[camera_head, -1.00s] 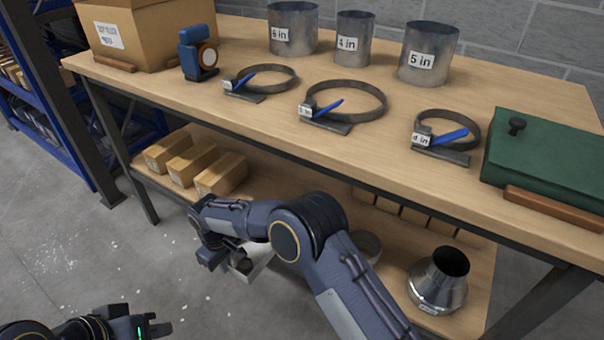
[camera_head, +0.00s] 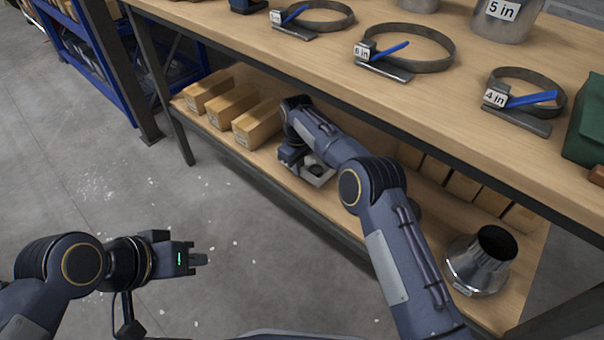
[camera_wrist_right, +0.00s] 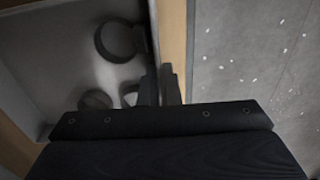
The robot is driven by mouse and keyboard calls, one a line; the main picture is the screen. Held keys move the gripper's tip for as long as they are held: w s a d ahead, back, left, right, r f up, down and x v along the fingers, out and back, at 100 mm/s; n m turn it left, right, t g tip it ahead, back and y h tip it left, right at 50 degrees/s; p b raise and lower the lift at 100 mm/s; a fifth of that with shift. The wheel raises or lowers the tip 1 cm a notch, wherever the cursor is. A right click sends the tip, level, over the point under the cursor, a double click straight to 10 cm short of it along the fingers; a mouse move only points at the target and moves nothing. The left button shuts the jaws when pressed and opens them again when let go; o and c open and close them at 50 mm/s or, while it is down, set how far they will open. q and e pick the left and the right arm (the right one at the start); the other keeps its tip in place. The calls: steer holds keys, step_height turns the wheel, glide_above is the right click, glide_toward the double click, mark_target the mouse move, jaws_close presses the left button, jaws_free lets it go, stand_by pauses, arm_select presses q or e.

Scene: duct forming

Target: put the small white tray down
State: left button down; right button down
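The small white tray (camera_head: 318,178) is at the lower shelf, near its front edge, and mostly hidden by my right arm. My right gripper (camera_head: 300,168) is at its near wall. In the right wrist view, the fingers (camera_wrist_right: 165,86) are shut on the tray wall. The tray's inside (camera_wrist_right: 75,75) holds dark round pieces, one like a ring (camera_wrist_right: 118,40). I cannot tell whether the tray touches the shelf or hangs just above it. My left gripper (camera_head: 201,259) is empty above the floor; whether its fingers are shut is unclear.
The lower shelf (camera_head: 415,215) holds several cardboard boxes (camera_head: 257,123) left of the tray and a metal reducer (camera_head: 481,260) at right. The tabletop (camera_head: 470,60) overhangs the tray, with clamps (camera_head: 408,48) on it. Open floor (camera_head: 240,215) lies in front.

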steer(key=shift+w+d, duration=0.55)
steer(key=shift+w, duration=0.15)
step_height(320, 180, down, 4)
steer(key=shift+r+b, duration=0.2)
steer(key=shift+b, duration=0.95)
steer(key=shift+r, duration=0.1)
steer(key=c, duration=1.6)
jaws_free()
steer(key=shift+c, duration=0.2)
step_height(320, 180, up, 8)
steer(key=p, duration=0.3)
steer(key=shift+s+f, duration=0.1)
steer(key=shift+f, duration=0.15)
